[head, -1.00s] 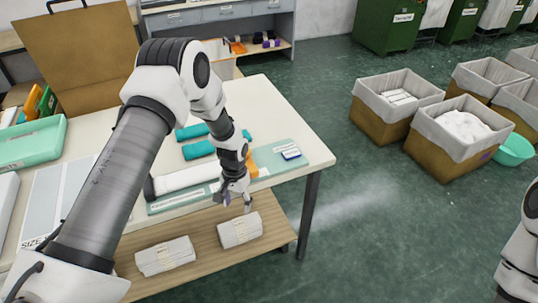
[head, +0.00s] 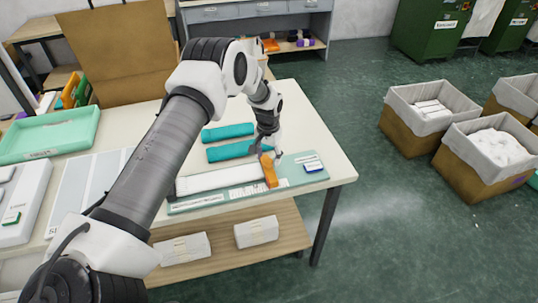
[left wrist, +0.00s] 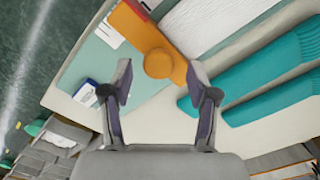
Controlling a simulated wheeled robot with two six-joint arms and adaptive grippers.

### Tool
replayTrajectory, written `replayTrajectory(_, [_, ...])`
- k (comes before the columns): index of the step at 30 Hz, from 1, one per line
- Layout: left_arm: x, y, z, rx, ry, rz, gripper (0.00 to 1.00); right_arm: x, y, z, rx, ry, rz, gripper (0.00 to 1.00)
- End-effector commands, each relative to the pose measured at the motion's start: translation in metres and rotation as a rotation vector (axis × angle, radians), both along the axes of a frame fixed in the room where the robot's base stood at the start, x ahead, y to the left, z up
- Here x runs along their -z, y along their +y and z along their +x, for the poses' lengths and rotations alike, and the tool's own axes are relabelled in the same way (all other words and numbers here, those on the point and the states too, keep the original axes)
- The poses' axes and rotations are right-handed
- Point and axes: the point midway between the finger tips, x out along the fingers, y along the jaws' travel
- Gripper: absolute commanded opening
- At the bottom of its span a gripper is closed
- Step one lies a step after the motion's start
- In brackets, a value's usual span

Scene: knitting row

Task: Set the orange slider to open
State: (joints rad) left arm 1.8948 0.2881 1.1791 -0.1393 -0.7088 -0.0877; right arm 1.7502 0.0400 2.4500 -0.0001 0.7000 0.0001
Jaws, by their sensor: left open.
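The orange slider (head: 269,170) sits across the pale green board (head: 290,177), at the right end of the board's white strip (head: 215,180). My left gripper (head: 266,148) is open and hangs just behind and above the slider in the head view. In the left wrist view, the slider's round knob (left wrist: 158,62) shows between and ahead of the two spread fingertips of the gripper (left wrist: 160,82). Nothing is held. I cannot tell whether a finger touches the slider. Small labels lie on the board to the slider's right, too small to read. My right gripper is out of view.
Two teal rolls (head: 228,132) lie behind the board on the white table (head: 325,150). A mint tray (head: 50,132) stands at the left. White bundles (head: 257,231) lie on the wooden shelf below. Lined bins (head: 428,120) stand on the floor at right.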

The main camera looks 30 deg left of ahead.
Motion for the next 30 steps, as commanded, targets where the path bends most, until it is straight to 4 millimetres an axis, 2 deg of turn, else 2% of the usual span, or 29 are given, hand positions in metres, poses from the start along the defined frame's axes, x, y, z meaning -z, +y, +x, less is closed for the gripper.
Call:
replayTrajectory(4, [0.011,0.000,0.000,0.002,0.000,0.001,0.60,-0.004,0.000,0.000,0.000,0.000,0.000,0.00])
replayTrajectory(10, [0.012,0.000,0.000,0.002,-0.001,0.000,0.60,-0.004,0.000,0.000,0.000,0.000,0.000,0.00])
replayTrajectory(15, [0.012,0.000,0.000,0.002,-0.001,0.000,0.00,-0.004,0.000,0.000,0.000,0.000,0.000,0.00])
replayTrajectory(20, [0.013,-0.001,0.000,0.002,-0.001,0.000,0.00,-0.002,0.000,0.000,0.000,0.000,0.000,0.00])
replayTrajectory(23, [0.018,-0.006,0.008,0.003,-0.004,0.002,0.00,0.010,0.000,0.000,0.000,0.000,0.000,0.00])
replayTrajectory(27, [0.022,-0.023,0.027,0.004,-0.005,0.001,0.00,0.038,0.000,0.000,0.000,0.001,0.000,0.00])
replayTrajectory(30, [0.018,-0.028,0.034,0.002,-0.004,0.001,0.00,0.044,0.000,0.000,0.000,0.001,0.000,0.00])
